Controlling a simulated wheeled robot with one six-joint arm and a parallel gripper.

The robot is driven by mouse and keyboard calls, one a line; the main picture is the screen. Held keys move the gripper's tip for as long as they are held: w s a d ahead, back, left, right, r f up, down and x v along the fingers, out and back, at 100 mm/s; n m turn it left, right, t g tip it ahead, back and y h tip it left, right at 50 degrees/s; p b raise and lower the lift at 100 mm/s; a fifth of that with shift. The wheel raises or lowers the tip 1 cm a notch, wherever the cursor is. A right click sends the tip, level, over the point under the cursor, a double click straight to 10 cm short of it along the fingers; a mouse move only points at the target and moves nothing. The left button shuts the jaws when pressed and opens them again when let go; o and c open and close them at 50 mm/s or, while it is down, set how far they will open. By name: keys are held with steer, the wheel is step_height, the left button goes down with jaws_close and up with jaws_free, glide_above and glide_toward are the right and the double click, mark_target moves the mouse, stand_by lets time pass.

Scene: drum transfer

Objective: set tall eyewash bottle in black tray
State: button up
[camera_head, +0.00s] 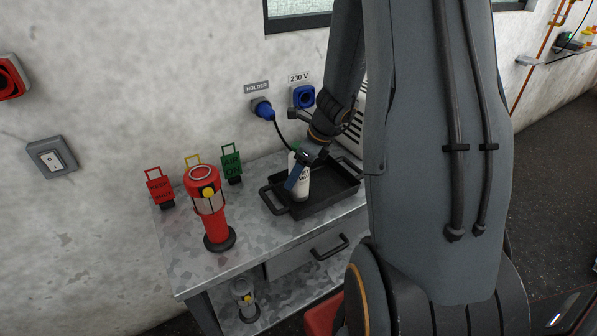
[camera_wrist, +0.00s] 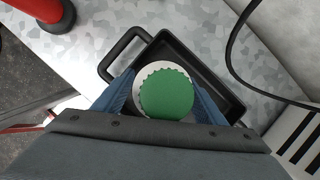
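The tall eyewash bottle (camera_head: 301,184) is white with a green cap and stands upright in or just above the black tray (camera_head: 272,203); I cannot tell whether its base touches the tray floor. In the wrist view its green cap (camera_wrist: 166,94) sits between the blue fingers of my gripper (camera_wrist: 164,100), with the black tray (camera_wrist: 203,71) behind it. In the head view my gripper (camera_head: 299,172) reaches down to the bottle's upper part. The fingers lie against both sides of the bottle and look shut on it. The bottle's base is partly hidden by the tray wall.
A red lantern (camera_head: 211,215) stands left of the tray on the metal table (camera_head: 185,267). Red (camera_head: 160,189) and green (camera_head: 231,164) tags stand at the back. A blue plug (camera_head: 263,108) with a black cable hangs at the wall. A smaller lantern (camera_head: 245,299) is on the lower shelf.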

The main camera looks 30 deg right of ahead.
steer(key=shift+r, duration=0.1)
steer(key=v, duration=1.2)
steer(key=shift+p, duration=0.35)
